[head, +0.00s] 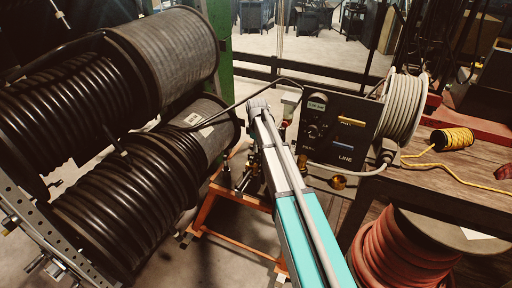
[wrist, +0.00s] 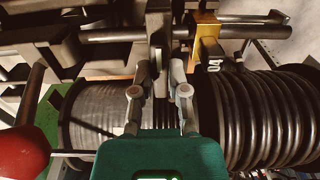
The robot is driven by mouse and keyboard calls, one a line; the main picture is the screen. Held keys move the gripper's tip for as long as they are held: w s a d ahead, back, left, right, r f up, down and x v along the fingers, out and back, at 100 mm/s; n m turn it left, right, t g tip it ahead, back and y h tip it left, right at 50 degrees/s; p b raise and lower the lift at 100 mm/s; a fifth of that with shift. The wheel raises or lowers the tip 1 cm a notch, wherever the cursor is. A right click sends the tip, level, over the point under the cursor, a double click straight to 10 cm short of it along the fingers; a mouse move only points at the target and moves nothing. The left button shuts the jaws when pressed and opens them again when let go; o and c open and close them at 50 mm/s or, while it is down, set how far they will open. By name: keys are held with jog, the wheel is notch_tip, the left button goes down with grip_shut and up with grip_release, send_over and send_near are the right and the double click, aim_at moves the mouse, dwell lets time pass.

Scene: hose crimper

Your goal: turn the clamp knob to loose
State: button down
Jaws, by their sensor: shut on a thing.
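In the wrist view my gripper (wrist: 161,75) has one finger on each side of a narrow dark grey upright part (wrist: 159,45) and is shut on it.
Black hose reels (head: 115,190) fill the left. A control panel (head: 343,128) with a dial stands right of my arm, beside a white hose reel (head: 403,107). A red ball handle (wrist: 22,152) and a yellow block (wrist: 205,38) are close to my gripper.

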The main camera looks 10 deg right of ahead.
jog(key=shift+w, duration=0.2)
jog(key=c, duration=0.6)
grip_release()
jog(key=shift+c, duration=0.2)
jog(key=shift+s, duration=0.1)
